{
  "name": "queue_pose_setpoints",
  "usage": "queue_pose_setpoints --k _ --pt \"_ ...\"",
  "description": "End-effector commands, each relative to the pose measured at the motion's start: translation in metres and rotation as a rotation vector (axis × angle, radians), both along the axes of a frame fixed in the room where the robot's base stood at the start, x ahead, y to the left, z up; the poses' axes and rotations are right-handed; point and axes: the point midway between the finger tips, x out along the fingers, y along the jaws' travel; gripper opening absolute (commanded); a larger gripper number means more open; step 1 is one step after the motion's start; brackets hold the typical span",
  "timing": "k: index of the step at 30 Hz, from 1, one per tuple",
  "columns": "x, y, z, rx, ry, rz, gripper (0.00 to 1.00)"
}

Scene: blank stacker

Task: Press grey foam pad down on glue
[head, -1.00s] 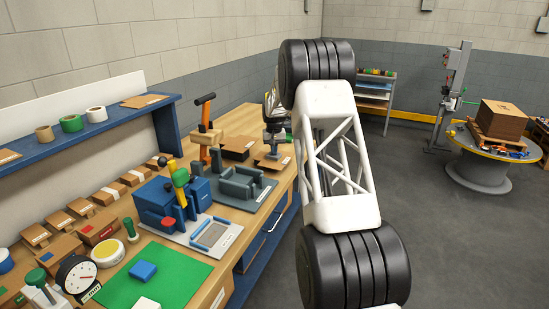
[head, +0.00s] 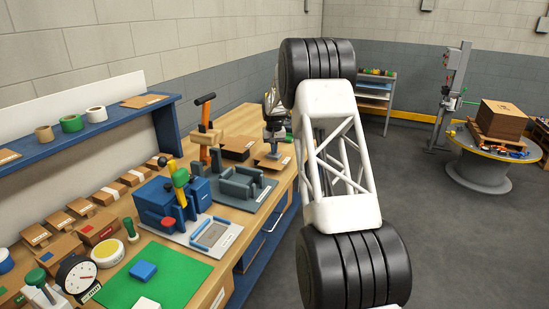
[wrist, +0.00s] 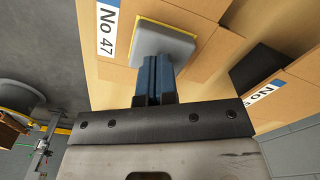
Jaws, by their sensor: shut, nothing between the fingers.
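In the wrist view the grey foam pad (wrist: 166,44) lies on a tan cardboard surface (wrist: 118,75) beside a "No 47" label (wrist: 108,22). A yellow strip (wrist: 170,22), which looks like the glue, shows along the pad's far and side edges. My gripper (wrist: 153,63) is shut, with its blue fingers together and nothing between them. The fingertips overlap the pad's near edge and seem to be at its top face; I cannot tell whether they touch it. In the head view my gripper (head: 275,132) is partly behind my arm, and the pad cannot be made out.
A second cardboard piece with a dark patch (wrist: 257,68) lies to the right in the wrist view. In the head view, the wooden bench (head: 243,119) holds blue fixtures (head: 156,200), an orange-handled tool (head: 206,125), small boxes and a green mat (head: 150,285).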

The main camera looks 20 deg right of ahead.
Motion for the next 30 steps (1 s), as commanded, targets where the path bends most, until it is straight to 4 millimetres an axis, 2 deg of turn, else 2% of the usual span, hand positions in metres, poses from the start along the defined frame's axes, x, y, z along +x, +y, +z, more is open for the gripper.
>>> queue_pose_setpoints --k 30 --pt "0.000 0.000 0.044 0.000 -0.001 0.000 0.00"
